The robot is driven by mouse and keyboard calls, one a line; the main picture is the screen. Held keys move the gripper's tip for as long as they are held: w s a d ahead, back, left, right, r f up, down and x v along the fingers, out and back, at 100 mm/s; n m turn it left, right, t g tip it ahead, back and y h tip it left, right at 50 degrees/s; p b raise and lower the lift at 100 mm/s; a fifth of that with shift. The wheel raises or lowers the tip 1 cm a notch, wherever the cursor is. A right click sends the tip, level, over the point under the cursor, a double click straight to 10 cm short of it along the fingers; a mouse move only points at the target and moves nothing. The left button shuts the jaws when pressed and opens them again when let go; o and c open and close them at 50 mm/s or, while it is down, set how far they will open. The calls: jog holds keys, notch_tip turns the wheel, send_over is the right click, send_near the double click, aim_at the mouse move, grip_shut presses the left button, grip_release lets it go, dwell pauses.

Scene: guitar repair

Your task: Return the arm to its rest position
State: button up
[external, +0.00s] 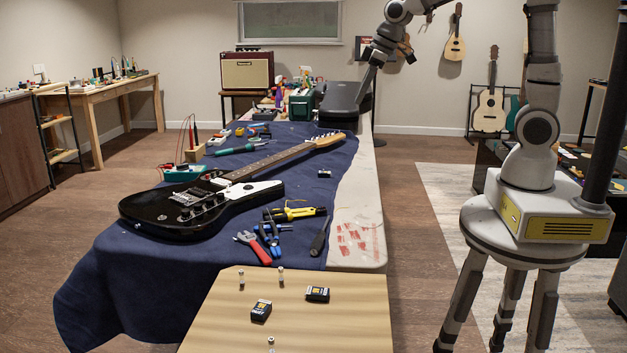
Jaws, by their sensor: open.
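My arm rises from its pedestal at the right of the external view and leaves the top of the frame. It comes back in at the top centre and slants down and left. My gripper (367,80) is at its lower end, over the far end of the long workbench, in line with a dark case (343,98). It is open, and I see nothing held in it. It is small and dark here, so I cannot tell its exact gap from the case.
A black electric guitar (205,203) lies on the blue cloth (110,270) with pliers (255,246) and other tools around it. A wooden board (350,325) in front bears small boxes and fuses. An amplifier (247,70) stands behind.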

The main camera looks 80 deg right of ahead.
jog(key=s+a+r+p, duration=0.2)
jog(key=s+a+r, duration=0.2)
jog(key=s+a, duration=0.3)
jog(key=s+a+r+t+p, duration=0.1)
jog(key=s+a+r+p, duration=0.2)
jog(key=s+a, duration=0.4)
jog(key=s, duration=0.5)
jog(key=shift+r+y, duration=0.4)
jog(key=shift+o, duration=0.7)
jog(key=shift+s, duration=0.35)
jog(key=o, duration=0.4)
jog(key=shift+s+a+f, duration=0.1)
jog(key=shift+s, duration=0.05)
